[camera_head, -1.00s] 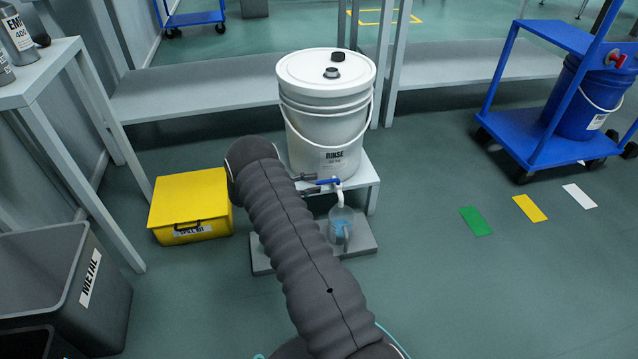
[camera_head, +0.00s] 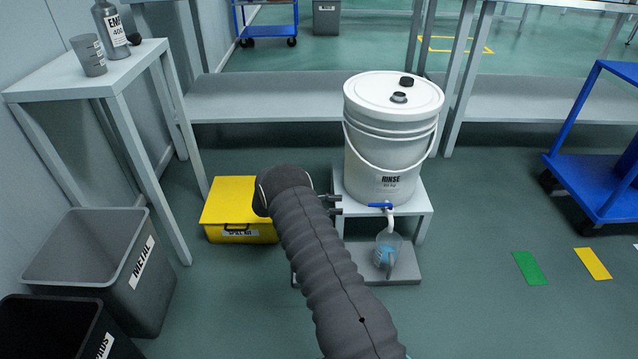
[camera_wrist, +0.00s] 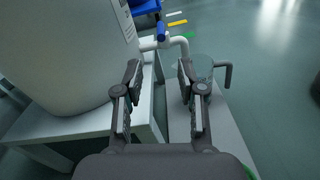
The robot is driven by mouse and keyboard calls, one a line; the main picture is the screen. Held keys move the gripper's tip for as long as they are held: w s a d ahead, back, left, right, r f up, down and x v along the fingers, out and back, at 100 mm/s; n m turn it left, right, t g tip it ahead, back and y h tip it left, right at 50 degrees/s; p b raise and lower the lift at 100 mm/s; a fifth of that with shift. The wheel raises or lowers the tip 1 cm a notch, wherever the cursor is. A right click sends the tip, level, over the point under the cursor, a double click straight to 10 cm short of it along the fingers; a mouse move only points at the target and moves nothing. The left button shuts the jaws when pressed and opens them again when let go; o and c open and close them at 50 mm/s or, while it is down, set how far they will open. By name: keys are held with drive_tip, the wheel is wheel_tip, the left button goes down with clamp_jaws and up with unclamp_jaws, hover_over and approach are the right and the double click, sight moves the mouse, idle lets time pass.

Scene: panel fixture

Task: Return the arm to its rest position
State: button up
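My arm, in a dark ribbed sleeve, reaches forward in the head view. My gripper (camera_head: 334,204) is at its end, left of the tap, with a gap between. In the wrist view my gripper (camera_wrist: 158,90) has its two fingers apart with nothing between them. The white RINSE bucket (camera_head: 392,150) stands on a small white stand (camera_head: 412,209). Its tap has a blue handle (camera_head: 380,206), lying roughly crosswise in the head view, and a white spout (camera_head: 391,222). A clear jug (camera_head: 388,252) with some blue liquid stands below the spout. The jug also shows beyond the fingers in the wrist view (camera_wrist: 203,67).
A yellow spill kit box (camera_head: 238,208) is on the floor left of my gripper. Grey bins, one marked METAL (camera_head: 92,262), and a side table (camera_head: 75,82) with containers are at left. A blue cart (camera_head: 595,175) is at right.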

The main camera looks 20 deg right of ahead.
drive_tip(key=s+a+f+m+y, duration=0.2)
drive_tip(key=s+a+f+y, duration=0.1)
drive_tip(key=s+f+y, duration=0.4)
drive_tip(key=s+a+r+m+t+y+p, duration=0.3)
drive_tip(key=s+r, duration=0.6)
drive_tip(key=r, duration=0.7)
drive_tip(key=s+a+r+m+t+y+p, duration=0.3)
drive_tip(key=s+a+r+t, duration=0.2)
drive_tip(key=s+r, duration=0.5)
drive_tip(key=s+a+r+m+t+y+p, duration=0.3)
drive_tip(key=s+a+r, duration=0.3)
drive_tip(key=r, duration=1.6)
drive_tip(key=s+t, duration=0.1)
drive_tip(key=s, duration=0.2)
drive_tip(key=shift+s+a+y, duration=0.25)
drive_tip(key=shift+s+y, duration=0.1)
drive_tip(key=shift+y, duration=0.05)
drive_tip(key=shift+d+r+m, duration=0.1)
drive_tip(key=shift+d+m, duration=0.05)
drive_tip(key=shift+m, duration=0.15)
